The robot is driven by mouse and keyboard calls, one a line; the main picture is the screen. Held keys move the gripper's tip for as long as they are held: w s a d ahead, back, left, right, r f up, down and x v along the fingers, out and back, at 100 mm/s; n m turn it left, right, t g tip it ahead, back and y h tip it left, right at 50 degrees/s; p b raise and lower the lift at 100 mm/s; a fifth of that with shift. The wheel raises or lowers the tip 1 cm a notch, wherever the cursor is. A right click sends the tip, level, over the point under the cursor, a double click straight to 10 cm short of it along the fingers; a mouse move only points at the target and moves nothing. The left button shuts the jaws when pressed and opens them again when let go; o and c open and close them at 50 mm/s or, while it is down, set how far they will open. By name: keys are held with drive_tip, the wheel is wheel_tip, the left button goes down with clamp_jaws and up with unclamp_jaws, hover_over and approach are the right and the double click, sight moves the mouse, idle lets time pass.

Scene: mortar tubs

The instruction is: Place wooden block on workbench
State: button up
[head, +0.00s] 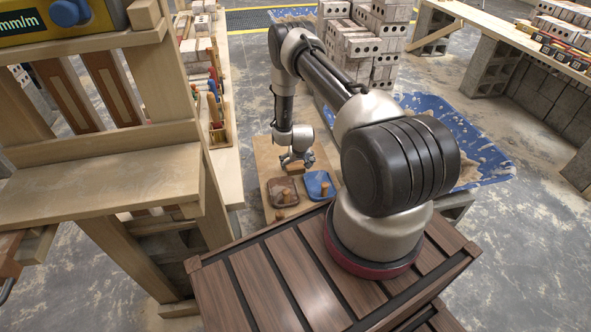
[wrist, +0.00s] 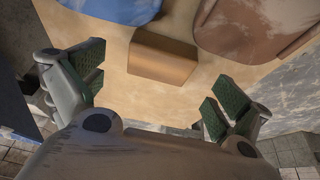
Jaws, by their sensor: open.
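A brown wooden block (wrist: 163,57) lies on a tan wooden top (wrist: 115,60), between and just beyond the fingertips in the wrist view. My gripper (wrist: 155,88) is open and empty, with green-padded fingers spread to the left and right of the block. In the head view my gripper (head: 297,160) hangs low over the same wooden top (head: 268,160), and I cannot make out the block clearly there. A wooden bench with a bare lower shelf (head: 110,180) stands at the left; I cannot tell which surface is the workbench.
A long tool-laden bench (head: 222,140) runs at the left. Stacked bricks (head: 362,45) stand behind my arm. Another bench (head: 510,32) is at the right, with open floor before it.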

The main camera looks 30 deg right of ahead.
sight(296, 166)
drive_tip(key=x, duration=0.4)
drive_tip(key=shift+w+d+f, duration=0.1)
drive_tip(key=shift+w+f, duration=0.1)
drive_tip(key=shift+w, duration=0.15)
drive_tip(key=shift+c, duration=0.4)
drive_tip(key=shift+r, duration=0.1)
drive_tip(key=c, duration=1.5)
